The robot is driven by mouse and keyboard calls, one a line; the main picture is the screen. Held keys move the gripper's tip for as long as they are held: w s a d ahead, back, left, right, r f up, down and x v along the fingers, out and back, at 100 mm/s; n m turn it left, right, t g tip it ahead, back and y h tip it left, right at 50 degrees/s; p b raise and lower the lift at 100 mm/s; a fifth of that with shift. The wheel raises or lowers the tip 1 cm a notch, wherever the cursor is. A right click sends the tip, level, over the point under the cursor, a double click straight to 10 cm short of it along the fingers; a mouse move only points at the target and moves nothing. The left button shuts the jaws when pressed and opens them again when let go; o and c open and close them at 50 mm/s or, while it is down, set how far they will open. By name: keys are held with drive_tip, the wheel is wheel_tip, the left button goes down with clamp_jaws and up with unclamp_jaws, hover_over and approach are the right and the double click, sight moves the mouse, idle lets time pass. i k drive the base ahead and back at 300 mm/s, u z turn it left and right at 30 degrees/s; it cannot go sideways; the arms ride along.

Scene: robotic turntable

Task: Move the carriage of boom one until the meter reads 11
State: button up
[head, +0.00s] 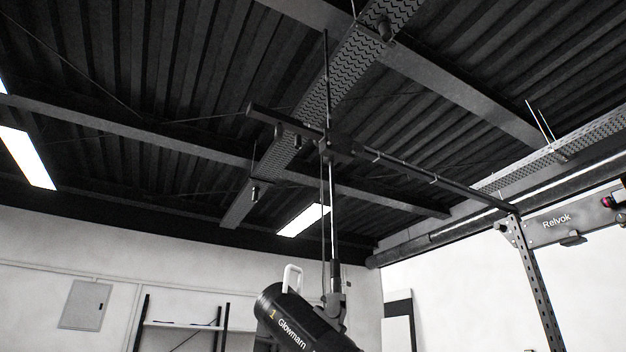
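A dark boom (405,165) runs under the ceiling from upper left to lower right. A block that looks like its carriage (335,149) sits on it, left of the middle. A thin vertical pole (333,225) hangs from this block. A black lamp (295,322) hangs tilted at the pole's lower end, with a yellow "1", the word "Glowmarn" and a white loop handle (292,277). The lamp's lower part is cut off by the frame. No meter shows in this view. My gripper is not in view.
A perforated upright post (538,280) stands at right, with a grey beam (562,224) marked "Relvok" beside its top. A perforated cable tray (345,80) crosses overhead. A shelf rack (183,325) and a wall cabinet (85,304) are at lower left. The floor is out of view.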

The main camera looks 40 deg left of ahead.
sight(342, 151)
drive_tip(key=u, duration=0.35)
drive_tip(key=i, duration=0.35)
drive_tip(key=u, duration=1.5)
